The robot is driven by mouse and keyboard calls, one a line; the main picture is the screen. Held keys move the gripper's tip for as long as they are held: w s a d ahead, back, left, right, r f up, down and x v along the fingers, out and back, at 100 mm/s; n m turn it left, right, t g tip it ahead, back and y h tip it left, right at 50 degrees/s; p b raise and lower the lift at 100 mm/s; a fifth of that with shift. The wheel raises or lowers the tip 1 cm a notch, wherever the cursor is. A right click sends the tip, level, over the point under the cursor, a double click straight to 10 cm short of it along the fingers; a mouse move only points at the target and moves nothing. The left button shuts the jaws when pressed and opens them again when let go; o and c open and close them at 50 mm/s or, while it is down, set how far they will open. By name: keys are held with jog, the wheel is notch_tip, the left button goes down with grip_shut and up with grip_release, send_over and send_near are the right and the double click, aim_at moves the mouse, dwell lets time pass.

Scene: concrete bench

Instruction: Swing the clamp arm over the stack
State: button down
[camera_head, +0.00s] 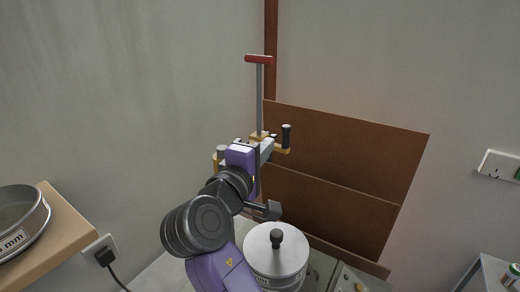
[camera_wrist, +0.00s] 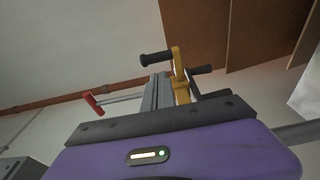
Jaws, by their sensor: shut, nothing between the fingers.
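The yellow clamp arm (camera_head: 283,150) stands up behind the stack, with a black upright handle (camera_head: 286,135) at its right end. A grey rod with a red crossbar (camera_head: 259,59) rises from it. The stack (camera_head: 272,264) is a metal cylinder with a lid and black knob, below and in front of the clamp arm. My gripper (camera_head: 265,150) is shut and empty, close against the clamp arm. In the wrist view the grey fingers (camera_wrist: 157,88) are next to the yellow arm (camera_wrist: 181,82) and its black handle (camera_wrist: 158,58); I cannot tell whether they touch. My arm partly hides the clamp's left part.
Brown panels (camera_head: 345,165) lean on the wall behind. A wooden shelf (camera_head: 68,235) with a round sieve (camera_head: 22,225) is at left. A wall socket (camera_head: 500,165) and a small grey table (camera_head: 492,275) are at right. The air above the stack's lid looks clear.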

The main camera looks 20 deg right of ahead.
jog(key=shift+p+x, duration=0.5)
jog(key=shift+x, duration=1.9)
